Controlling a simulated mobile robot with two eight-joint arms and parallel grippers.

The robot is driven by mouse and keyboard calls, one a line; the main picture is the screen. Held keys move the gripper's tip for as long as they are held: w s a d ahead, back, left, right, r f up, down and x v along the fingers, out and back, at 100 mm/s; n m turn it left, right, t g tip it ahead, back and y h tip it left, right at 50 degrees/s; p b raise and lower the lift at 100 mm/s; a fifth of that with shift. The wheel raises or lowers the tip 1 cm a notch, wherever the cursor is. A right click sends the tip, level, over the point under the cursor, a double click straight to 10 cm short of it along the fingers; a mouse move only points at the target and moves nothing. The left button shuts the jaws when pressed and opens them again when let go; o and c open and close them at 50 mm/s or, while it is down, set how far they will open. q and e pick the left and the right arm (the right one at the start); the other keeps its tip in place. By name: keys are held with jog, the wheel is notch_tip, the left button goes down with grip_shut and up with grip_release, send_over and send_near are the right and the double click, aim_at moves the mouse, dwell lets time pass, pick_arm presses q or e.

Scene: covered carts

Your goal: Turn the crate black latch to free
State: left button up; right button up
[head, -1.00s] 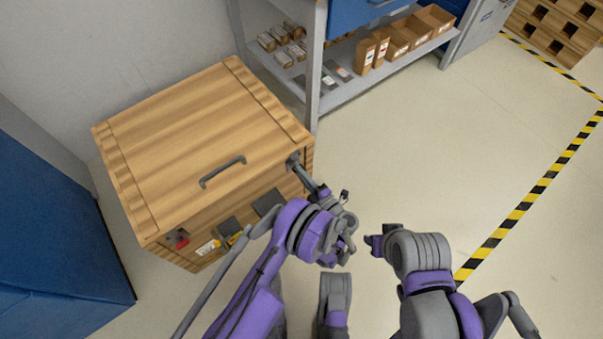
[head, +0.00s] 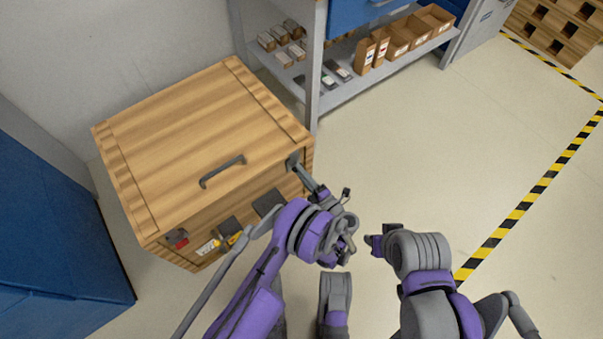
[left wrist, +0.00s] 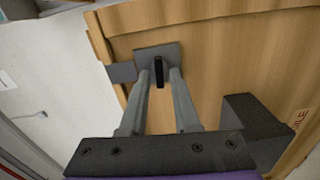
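The wooden crate (head: 200,130) stands at the left in the head view, with its lid down. Its black latch (left wrist: 159,72) is a small dark bar on a grey plate (left wrist: 170,52) on the crate wall, upright in the left wrist view. My left gripper (left wrist: 160,74) reaches the plate with one finger on each side of the latch. A narrow gap seems to show between each finger and the latch. In the head view my left gripper (head: 297,166) hides the latch. My right gripper (head: 372,243) is over the floor, away from the crate; its finger gap is unclear.
A grey handle (head: 222,171) is on the lid. A dark block (left wrist: 253,120) juts out near my left gripper. A shelf (head: 345,90) with boxes stands behind. Floor is clear to the right.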

pick_arm(q)
jog(key=shift+o, duration=0.5)
jog(key=shift+a, duration=0.1)
jog(key=p+v, duration=0.1)
jog(key=v, duration=0.9)
jog(key=shift+s+d+p, duration=0.25)
jog(key=shift+s+p, duration=0.05)
jog(key=shift+p, duration=0.1)
